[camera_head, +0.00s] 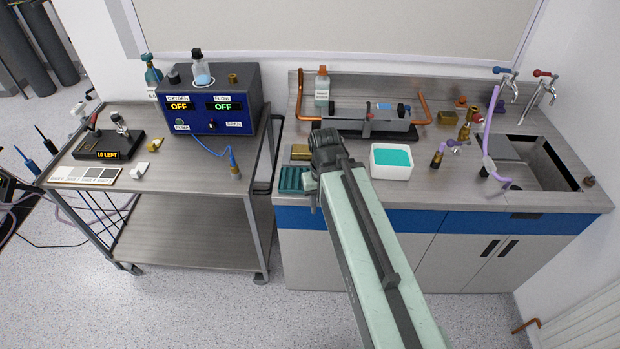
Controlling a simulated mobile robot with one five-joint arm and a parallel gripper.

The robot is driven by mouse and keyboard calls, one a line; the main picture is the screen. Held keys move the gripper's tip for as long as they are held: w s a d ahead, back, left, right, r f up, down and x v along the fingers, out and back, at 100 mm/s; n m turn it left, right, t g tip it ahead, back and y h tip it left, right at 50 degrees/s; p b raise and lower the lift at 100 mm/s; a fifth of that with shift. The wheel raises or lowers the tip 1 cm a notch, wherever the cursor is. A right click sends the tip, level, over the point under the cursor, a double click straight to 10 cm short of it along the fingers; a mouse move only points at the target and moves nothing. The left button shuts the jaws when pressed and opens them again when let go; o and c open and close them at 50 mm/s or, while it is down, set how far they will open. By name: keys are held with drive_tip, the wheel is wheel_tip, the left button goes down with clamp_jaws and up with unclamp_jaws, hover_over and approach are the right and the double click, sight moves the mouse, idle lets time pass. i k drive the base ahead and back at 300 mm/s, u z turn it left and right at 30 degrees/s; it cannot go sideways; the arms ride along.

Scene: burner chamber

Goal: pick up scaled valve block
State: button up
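I cannot tell for sure which thing is the scaled valve block. A dull brass-brown block (447,118) sits on the steel counter, left of the purple-hosed tap. Another brass-coloured block (300,152) lies near the counter's left front edge, just left of my arm's end. My arm reaches over the counter from the lower right. My gripper (314,191) is at its far end, by a ribbed teal holder (290,180). The fingers are small and partly hidden by the arm, so I cannot see their opening or anything between them.
A white tub of teal liquid (392,174) stands right of my arm. Behind is a dark fixture (365,128) with copper pipes. Brass fittings (464,131), taps (505,78) and a sink (535,165) are at right. A cart (185,180) with a control box (212,95) stands left.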

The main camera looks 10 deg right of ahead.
sight(300, 152)
drive_tip(key=z, duration=0.1)
drive_tip(key=k, duration=0.3)
drive_tip(key=u, duration=0.9)
drive_tip(key=i, duration=1.1)
drive_tip(key=u, duration=0.9)
drive_tip(key=i, duration=0.8)
